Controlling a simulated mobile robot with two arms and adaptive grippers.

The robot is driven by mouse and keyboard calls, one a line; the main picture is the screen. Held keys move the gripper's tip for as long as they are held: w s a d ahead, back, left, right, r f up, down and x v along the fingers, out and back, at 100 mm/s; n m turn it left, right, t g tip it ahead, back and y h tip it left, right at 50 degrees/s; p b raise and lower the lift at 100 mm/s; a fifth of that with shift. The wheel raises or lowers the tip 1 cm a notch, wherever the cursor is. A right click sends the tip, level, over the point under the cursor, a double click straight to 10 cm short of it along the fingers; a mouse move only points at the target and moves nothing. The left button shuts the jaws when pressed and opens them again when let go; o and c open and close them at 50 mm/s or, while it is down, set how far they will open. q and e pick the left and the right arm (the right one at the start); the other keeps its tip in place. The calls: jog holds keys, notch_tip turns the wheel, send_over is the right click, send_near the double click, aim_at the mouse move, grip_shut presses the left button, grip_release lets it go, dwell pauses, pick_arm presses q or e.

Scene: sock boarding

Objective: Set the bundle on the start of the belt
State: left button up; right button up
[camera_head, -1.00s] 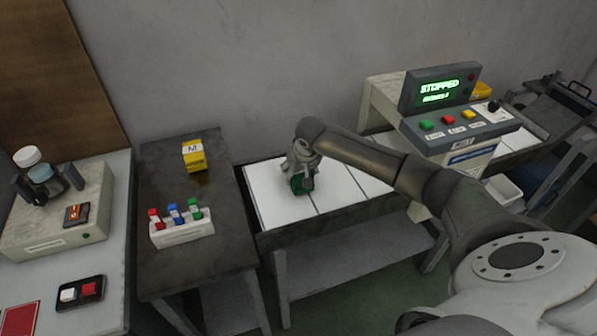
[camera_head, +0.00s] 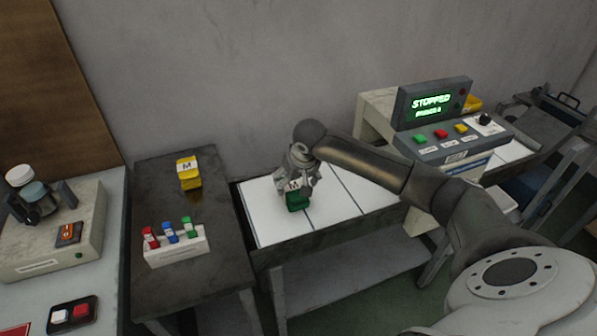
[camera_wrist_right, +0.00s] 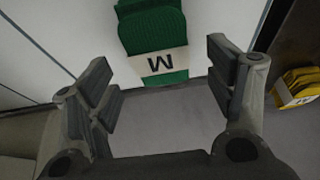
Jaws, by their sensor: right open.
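A green bundle (camera_head: 297,201) with a white band marked M lies on the left end of the white belt (camera_head: 262,207). In the right wrist view the bundle (camera_wrist_right: 153,32) lies on the belt (camera_wrist_right: 40,50), past and between the open fingers, with its band toward me. My right gripper (camera_head: 298,185) is just above and behind the bundle; in the wrist view its fingers (camera_wrist_right: 165,90) are wide apart with nothing between the pads. Whether a finger touches the bundle is hard to tell. My left gripper is not in view.
A dark table left of the belt holds a yellow bundle (camera_head: 189,173) and a white rack (camera_head: 176,248) with red, blue and green items. The belt machine's panel (camera_head: 434,103) reads STOPPED. Bare belt lies right of the bundle.

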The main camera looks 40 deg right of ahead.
jog(key=v, duration=0.7)
jog(key=shift+f, duration=0.1)
